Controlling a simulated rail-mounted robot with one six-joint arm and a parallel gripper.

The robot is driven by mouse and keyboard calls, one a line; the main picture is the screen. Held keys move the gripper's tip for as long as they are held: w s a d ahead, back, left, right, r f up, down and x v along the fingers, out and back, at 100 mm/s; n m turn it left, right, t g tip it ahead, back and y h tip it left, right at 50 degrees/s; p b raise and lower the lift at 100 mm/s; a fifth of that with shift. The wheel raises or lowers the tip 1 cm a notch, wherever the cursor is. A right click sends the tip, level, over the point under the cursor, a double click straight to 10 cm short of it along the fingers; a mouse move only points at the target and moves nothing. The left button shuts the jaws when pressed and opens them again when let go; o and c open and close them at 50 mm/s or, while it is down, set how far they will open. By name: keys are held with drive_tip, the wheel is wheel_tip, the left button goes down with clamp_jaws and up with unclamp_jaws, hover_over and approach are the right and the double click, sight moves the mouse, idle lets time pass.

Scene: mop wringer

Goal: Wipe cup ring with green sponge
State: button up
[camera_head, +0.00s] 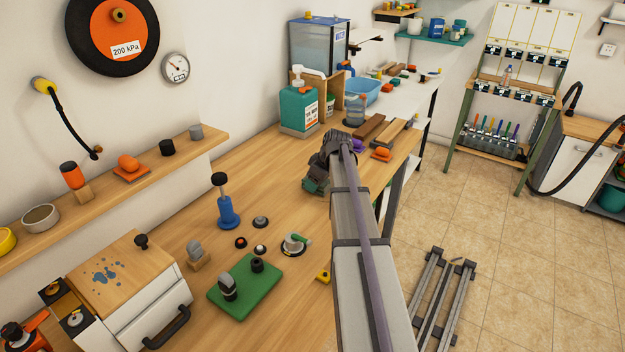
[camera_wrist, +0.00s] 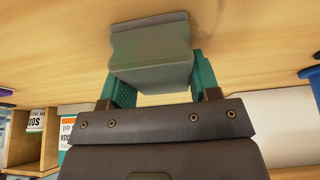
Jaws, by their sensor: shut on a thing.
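My gripper (camera_head: 316,184) is low over the long wooden workbench, near its middle, with my arm reaching in from the front. In the wrist view, its teal fingers (camera_wrist: 160,80) are shut on a dull grey-green block, which I take to be the green sponge (camera_wrist: 151,48). The sponge sticks out past the fingertips, close to the bench top; I cannot tell whether it touches. In the head view the gripper and arm largely hide it. I make out no cup ring in either view; the arm or sponge may cover it.
A teal pump bottle (camera_head: 298,105) stands behind the gripper. A purple item (camera_head: 358,146) and an orange item (camera_head: 381,154) lie beyond it. A blue tool (camera_head: 227,205) and green mat (camera_head: 245,286) are nearer. The wood left of the gripper is clear.

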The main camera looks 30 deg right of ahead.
sight(327, 193)
drive_tip(key=shift+s+d, duration=0.55)
drive_tip(key=shift+s, duration=0.7)
drive_tip(key=shift+s+d, duration=0.5)
drive_tip(key=shift+s, duration=0.75)
drive_tip(key=shift+s+d, duration=0.55)
drive_tip(key=shift+s, duration=0.7)
drive_tip(key=shift+s+a+f, duration=0.1)
drive_tip(key=shift+s+a, duration=0.1)
drive_tip(key=shift+a, duration=0.2)
drive_tip(key=shift+w+a, duration=0.7)
drive_tip(key=shift+w, duration=1)
drive_tip(key=shift+w+a, duration=0.65)
drive_tip(key=shift+w, duration=1.05)
drive_tip(key=shift+w+a, duration=0.7)
drive_tip(key=shift+w, duration=1)
drive_tip(key=shift+s+d, duration=0.2)
drive_tip(key=shift+s, duration=0.4)
drive_tip(key=shift+s+d, duration=0.2)
drive_tip(key=shift+s, duration=0.4)
drive_tip(key=shift+s+d, duration=0.4)
drive_tip(key=shift+s, duration=0.45)
drive_tip(key=shift+s+d, duration=0.4)
drive_tip(key=shift+s, duration=0.5)
drive_tip(key=shift+s+d, duration=0.4)
drive_tip(key=shift+s, duration=0.45)
drive_tip(key=shift+s+d, duration=0.25)
drive_tip(key=shift+s, duration=0.35)
drive_tip(key=shift+s+d, duration=0.2)
drive_tip(key=shift+s, duration=0.4)
